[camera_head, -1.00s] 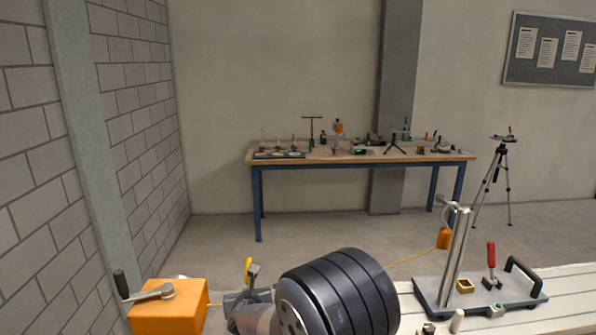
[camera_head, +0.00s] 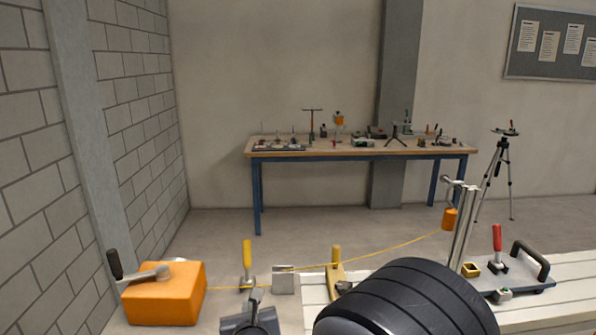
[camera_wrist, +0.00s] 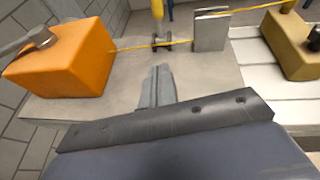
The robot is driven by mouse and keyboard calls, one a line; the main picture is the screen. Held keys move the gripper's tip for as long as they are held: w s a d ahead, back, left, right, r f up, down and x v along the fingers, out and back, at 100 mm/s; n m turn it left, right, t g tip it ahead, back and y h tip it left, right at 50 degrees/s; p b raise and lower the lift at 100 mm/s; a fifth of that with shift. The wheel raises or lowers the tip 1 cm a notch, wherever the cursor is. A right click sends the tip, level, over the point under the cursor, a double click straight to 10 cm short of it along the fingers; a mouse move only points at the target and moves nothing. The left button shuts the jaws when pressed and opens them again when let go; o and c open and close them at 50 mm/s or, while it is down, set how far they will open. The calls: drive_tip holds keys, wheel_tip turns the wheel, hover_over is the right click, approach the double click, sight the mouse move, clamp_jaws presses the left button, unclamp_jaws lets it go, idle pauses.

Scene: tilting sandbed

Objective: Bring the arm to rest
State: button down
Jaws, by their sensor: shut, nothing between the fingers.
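My gripper (camera_head: 256,297) shows low in the head view, left of my dark ridged arm link. In the wrist view my gripper (camera_wrist: 158,86) is shut, its two grey fingers together with nothing between them. It points out over a bare grey surface, between the orange block (camera_wrist: 62,58) and a pale upright metal plate (camera_wrist: 210,31). It looks apart from both. The orange block (camera_head: 166,294) has a crank handle on top in the head view. The metal plate (camera_head: 285,280) stands beyond the gripper there.
A yellow cord (camera_head: 385,248) runs from the orange block past a yellow-handled clamp (camera_head: 247,262) and a brass-coloured block (camera_head: 335,278) to an orange weight (camera_head: 449,218). A slotted white bed (camera_head: 565,312) carries a red-handled clamp (camera_head: 497,250) at right. A workbench (camera_head: 360,154) stands behind.

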drive_tip(key=shift+v, duration=1.15)
